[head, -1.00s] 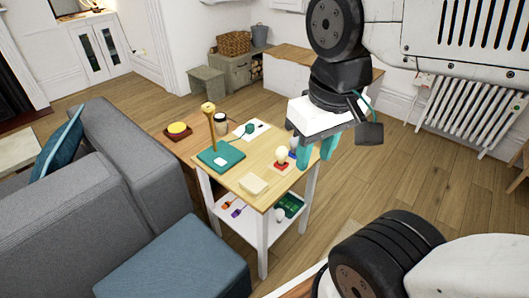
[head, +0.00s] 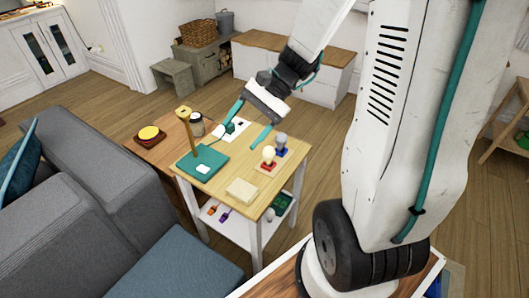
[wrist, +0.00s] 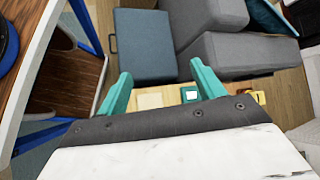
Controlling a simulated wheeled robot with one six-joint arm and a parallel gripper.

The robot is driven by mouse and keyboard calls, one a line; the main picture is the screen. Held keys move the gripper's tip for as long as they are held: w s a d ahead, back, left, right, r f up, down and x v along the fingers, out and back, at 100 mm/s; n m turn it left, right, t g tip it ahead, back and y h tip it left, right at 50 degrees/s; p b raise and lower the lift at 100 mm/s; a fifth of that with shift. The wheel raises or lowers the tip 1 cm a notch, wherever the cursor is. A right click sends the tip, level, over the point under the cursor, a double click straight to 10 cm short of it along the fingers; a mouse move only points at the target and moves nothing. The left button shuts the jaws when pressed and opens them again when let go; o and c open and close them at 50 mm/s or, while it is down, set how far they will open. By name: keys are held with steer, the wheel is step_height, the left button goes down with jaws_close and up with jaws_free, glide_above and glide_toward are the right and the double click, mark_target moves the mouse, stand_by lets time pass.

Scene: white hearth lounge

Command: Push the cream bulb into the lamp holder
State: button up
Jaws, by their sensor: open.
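The cream bulb (head: 269,152) stands upright in a small red base (head: 267,166) on the small wooden table (head: 233,183). I cannot tell how deep it sits. A teal plate (head: 211,162) with a tall golden-brown post (head: 188,133) stands to its left. I cannot tell for sure which part is the lamp holder. My gripper (head: 250,124) is open and empty, its teal fingers spread above the table's back edge, up and left of the bulb and apart from it. In the wrist view my gripper (wrist: 162,88) shows nothing between its fingers, and no bulb can be seen.
A grey bulb (head: 281,139) on a blue base stands close behind the cream one. A cream block (head: 241,191) lies at the front. A grey sofa (head: 95,165) flanks the table's left.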

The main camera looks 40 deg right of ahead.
steer(key=w+d+f+m+t+y, duration=0.2)
steer(key=w+d+f+m+t, duration=0.35)
steer(key=d+f+m, duration=0.3)
steer(key=m+t+h, duration=0.3)
steer(key=m+t, duration=0.1)
steer(key=m, duration=0.4)
glide_toward(264, 152)
steer(key=w+f, duration=0.1)
steer(key=w+a+f, duration=0.1)
steer(key=w, duration=0.1)
steer(key=shift+t, duration=0.25)
steer(key=x, duration=0.7)
steer(key=shift+w+f, duration=0.15)
steer(key=shift+f, duration=0.35)
steer(key=c, duration=1.1)
